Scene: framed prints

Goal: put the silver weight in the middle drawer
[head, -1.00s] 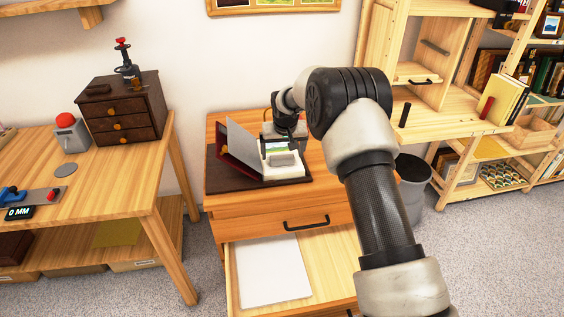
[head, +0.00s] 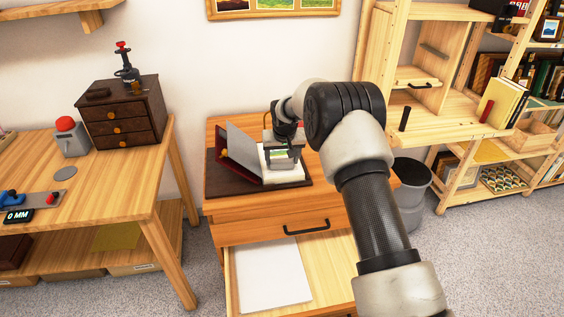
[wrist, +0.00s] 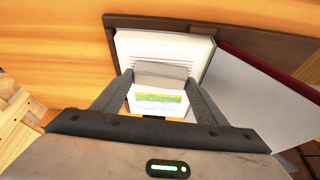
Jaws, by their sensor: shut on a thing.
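The silver weight (wrist: 162,72), a grey block, is between my fingertips in the wrist view. My gripper (head: 283,163) is shut on it, low over the white pages of an open book (head: 290,176). I cannot tell whether the weight still touches the page. The light wood cabinet (head: 225,132) under the book has a shut drawer (head: 270,227) with a black handle. Below that, a drawer (head: 328,262) is pulled out, with a white sheet (head: 270,275) lying in it. A small dark chest (head: 120,112) on the left table has three shut drawers, including a middle one (head: 118,128).
A grey bin (head: 411,180) stands right of the cabinet. Wooden shelves (head: 470,128) stand at the right. The open drawer has bare room right of the sheet.

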